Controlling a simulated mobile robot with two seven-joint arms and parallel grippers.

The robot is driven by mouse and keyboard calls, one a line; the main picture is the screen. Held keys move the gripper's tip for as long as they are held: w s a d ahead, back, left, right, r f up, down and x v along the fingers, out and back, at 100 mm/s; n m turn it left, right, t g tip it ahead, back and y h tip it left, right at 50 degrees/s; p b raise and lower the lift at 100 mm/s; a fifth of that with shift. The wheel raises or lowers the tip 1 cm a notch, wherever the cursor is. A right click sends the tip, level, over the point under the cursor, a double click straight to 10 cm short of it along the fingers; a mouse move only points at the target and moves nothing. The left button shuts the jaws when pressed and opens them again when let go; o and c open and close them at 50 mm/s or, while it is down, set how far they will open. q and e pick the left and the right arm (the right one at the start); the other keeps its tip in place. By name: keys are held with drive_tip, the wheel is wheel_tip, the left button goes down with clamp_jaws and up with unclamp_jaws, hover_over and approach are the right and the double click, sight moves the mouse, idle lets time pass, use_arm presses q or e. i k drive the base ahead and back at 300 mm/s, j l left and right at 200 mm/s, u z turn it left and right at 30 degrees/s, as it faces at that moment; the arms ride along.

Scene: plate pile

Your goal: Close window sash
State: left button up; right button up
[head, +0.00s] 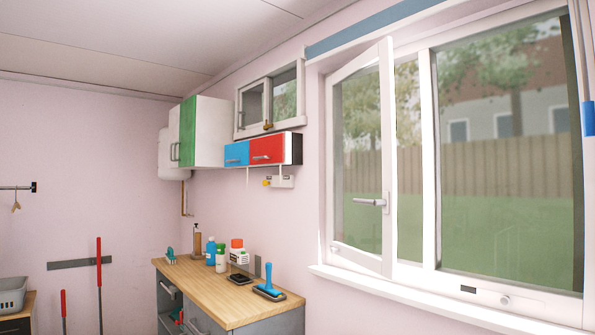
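A white-framed window sash (387,150) stands ajar at the right of the head view, swung inward from the large window frame (429,160). Its handle (369,202) is a grey lever on the sash's right upright, pointing left. The sash's free edge stands apart from the frame, with the garden visible through the gap. Beside it is a wide pane (505,160) in the same frame. Neither of my grippers shows in this view.
A wooden-topped counter (190,275) stands below and left of the window, bearing several bottles and a blue brush (268,285). White cabinets (212,132) and a red-and-blue drawer unit (267,149) hang above. The sill (420,310) looks clear.

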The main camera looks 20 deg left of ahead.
sight(386, 266)
drive_tip(key=u, duration=0.45)
drive_tip(key=i+j, duration=0.2)
drive_tip(key=j, duration=0.15)
drive_tip(key=i+j, duration=0.15)
drive_tip(key=j, duration=0.15)
drive_tip(key=i+j+z, duration=0.1)
drive_tip(key=j, duration=0.25)
drive_tip(key=i+j, duration=0.25)
drive_tip(key=i+j+z, duration=0.1)
drive_tip(key=j, duration=0.3)
drive_tip(key=i, duration=0.05)
